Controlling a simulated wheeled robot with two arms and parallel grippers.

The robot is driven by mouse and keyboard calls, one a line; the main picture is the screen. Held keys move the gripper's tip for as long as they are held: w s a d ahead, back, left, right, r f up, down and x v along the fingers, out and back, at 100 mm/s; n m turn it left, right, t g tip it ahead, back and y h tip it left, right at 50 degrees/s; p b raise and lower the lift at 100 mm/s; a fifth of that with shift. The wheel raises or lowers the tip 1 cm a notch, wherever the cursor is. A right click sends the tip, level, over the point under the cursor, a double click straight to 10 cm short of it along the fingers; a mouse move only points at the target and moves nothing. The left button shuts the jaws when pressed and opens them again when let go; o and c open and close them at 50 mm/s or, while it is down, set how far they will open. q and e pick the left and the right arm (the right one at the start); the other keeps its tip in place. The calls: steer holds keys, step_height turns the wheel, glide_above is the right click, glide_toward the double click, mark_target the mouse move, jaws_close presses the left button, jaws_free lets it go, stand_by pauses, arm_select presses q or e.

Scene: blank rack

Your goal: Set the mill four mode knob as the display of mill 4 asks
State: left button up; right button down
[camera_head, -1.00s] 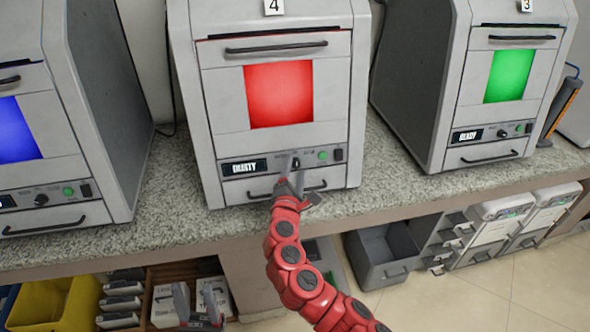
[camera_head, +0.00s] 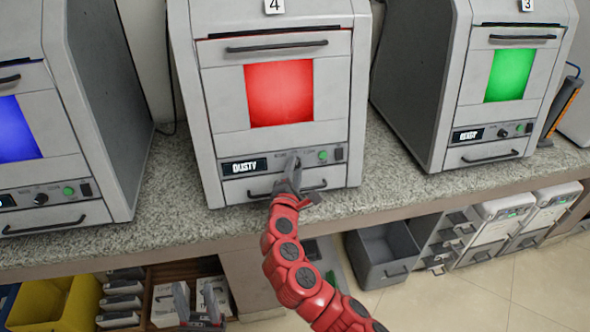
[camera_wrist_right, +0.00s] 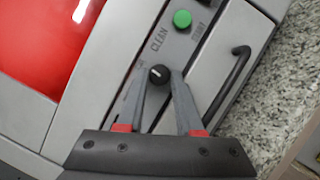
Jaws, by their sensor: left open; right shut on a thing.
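Mill 4 (camera_head: 215,100) stands in the middle of the counter, with a red window (camera_head: 279,92) and a display (camera_head: 244,167) that reads "DUSTY". Its black mode knob (camera_wrist_right: 159,74) shows in the right wrist view between my right gripper's fingertips, with the word "CLEAN" printed beside it. My right gripper (camera_wrist_right: 164,80) is shut on the knob; in the head view the gripper (camera_head: 294,165) partly hides it. My left gripper (camera_head: 198,303) is open and empty, low in front of the shelf under the counter.
A green button (camera_wrist_right: 182,19) and a drawer handle (camera_wrist_right: 232,80) sit close to the knob. Mill 3 (camera_head: 420,80) with a green window stands to the right, and another mill with a blue window (camera_head: 14,130) to the left. Grey bins (camera_head: 383,255) are below the counter.

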steer(key=m+g, duration=0.1)
steer(key=m, duration=0.2)
steer(key=m+g+b, duration=0.1)
steer(key=m+g, duration=0.1)
steer(key=m, duration=0.2)
steer(key=shift+r+m, duration=0.2)
steer(key=shift+m, duration=0.1)
steer(key=shift+w+r+m+g+y+b, duration=0.15)
steer(key=shift+m+g+y+b, duration=0.35)
steer(key=shift+m, duration=0.8)
steer(key=c, duration=0.6)
jaws_free()
